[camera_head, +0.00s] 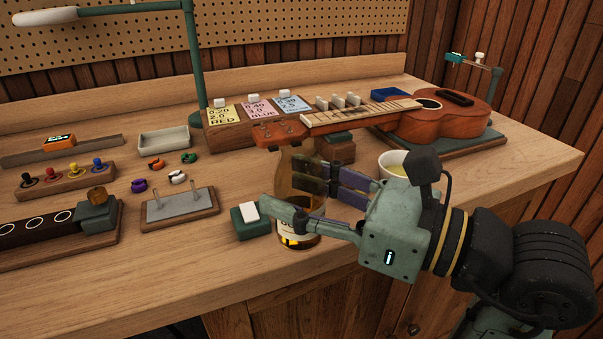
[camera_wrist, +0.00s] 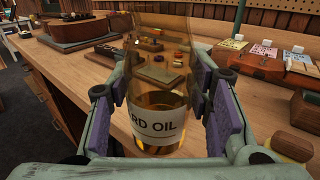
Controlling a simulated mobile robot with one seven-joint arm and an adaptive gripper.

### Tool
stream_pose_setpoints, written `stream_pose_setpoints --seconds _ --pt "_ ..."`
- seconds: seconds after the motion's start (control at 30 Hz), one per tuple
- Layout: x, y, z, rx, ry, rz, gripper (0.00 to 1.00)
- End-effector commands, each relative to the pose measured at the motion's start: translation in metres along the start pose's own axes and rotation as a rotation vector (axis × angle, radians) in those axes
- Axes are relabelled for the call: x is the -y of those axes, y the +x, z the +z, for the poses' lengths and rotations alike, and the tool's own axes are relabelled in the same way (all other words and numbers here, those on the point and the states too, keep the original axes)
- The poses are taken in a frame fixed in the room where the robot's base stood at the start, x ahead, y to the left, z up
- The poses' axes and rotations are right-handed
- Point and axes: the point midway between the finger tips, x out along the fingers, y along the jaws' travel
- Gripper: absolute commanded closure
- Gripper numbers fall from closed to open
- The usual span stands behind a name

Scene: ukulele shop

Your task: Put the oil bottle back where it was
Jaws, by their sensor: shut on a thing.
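The oil bottle (camera_head: 298,237) is clear glass with amber oil in its lower part. In the wrist view the bottle (camera_wrist: 158,125) stands upright between the purple finger pads, and its white label reads "RD OIL". My gripper (camera_head: 312,200) is shut on the bottle at the front edge of the bench. The fingers hide much of the bottle in the head view. I cannot tell whether its base touches the bench top.
A green block with a white top (camera_head: 250,220) is just left of the bottle. A ukulele (camera_head: 430,120) lies behind my gripper, with a cup (camera_head: 391,164) in front of it. A grey plate with two pegs (camera_head: 180,206) stands farther left. Bare wood (camera_head: 235,270) shows along the front edge.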

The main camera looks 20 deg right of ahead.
Motion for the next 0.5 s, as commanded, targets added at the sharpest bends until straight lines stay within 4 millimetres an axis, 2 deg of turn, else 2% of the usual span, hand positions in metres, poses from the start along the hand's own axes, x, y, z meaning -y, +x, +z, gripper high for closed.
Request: stream_pose_setpoints --seconds 0.1,0.3,0.5 --pt "0.028 0.014 0.000 0.001 0.005 0.004 0.88" --pt "0.071 0.035 -0.005 0.001 0.004 0.003 0.88" --pt "0.093 0.044 -0.008 0.001 0.000 0.001 0.88"
